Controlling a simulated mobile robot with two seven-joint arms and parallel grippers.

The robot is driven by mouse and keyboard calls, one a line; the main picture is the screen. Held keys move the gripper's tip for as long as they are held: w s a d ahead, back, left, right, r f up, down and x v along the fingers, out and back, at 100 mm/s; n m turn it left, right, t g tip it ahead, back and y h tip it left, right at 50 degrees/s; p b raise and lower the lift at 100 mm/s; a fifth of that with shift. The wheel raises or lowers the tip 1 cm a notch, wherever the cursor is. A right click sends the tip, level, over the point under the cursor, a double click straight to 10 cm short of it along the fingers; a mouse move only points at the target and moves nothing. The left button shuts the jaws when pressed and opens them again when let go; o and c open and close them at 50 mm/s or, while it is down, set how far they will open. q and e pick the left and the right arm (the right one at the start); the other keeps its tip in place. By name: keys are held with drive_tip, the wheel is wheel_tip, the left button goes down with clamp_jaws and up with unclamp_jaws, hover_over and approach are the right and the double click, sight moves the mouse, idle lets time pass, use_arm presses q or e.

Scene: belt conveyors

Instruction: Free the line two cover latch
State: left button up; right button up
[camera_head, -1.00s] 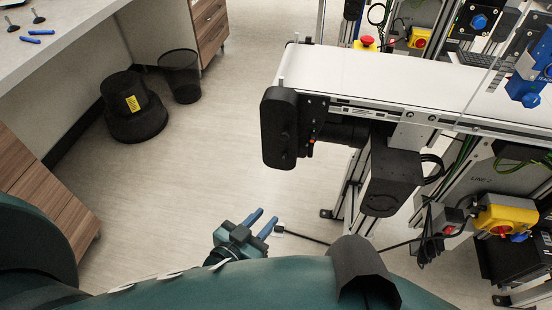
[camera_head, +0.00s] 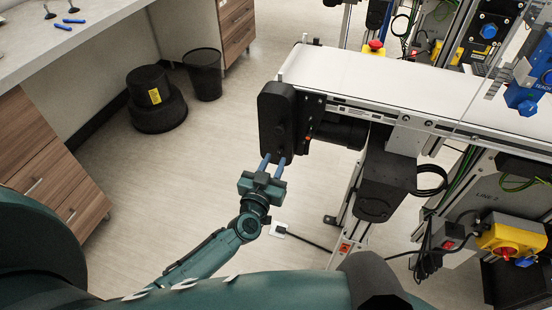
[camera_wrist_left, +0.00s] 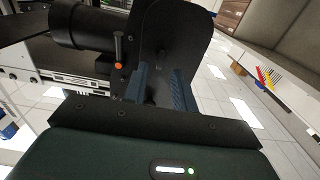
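The line two conveyor (camera_head: 400,88) ends at a black rounded end cover (camera_head: 277,118), which hangs upright at its near left corner. A small orange spot (camera_head: 309,137) shows beside the cover. In the left wrist view an orange-tipped pin (camera_wrist_left: 118,48) stands left of the black cover (camera_wrist_left: 172,40); I cannot tell whether it is the latch. My left gripper (camera_head: 273,160) is open, its two blue fingers apart, at the cover's lower end. In the left wrist view the fingers (camera_wrist_left: 160,80) show in front of the cover; contact cannot be told. My right gripper is not in view.
A black motor box (camera_head: 385,180) hangs under the belt, right of my left gripper. A yellow switch box (camera_head: 510,238) sits on the cabinet marked LINE 2. A stool (camera_head: 156,105) and bin (camera_head: 203,75) stand at left. The floor between is clear.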

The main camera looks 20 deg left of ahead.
sight(280, 153)
use_arm(q)
drive_tip(key=shift+w+d, duration=0.1)
drive_tip(key=shift+w, duration=1.05)
drive_tip(key=shift+c, duration=0.6)
clamp_jaws()
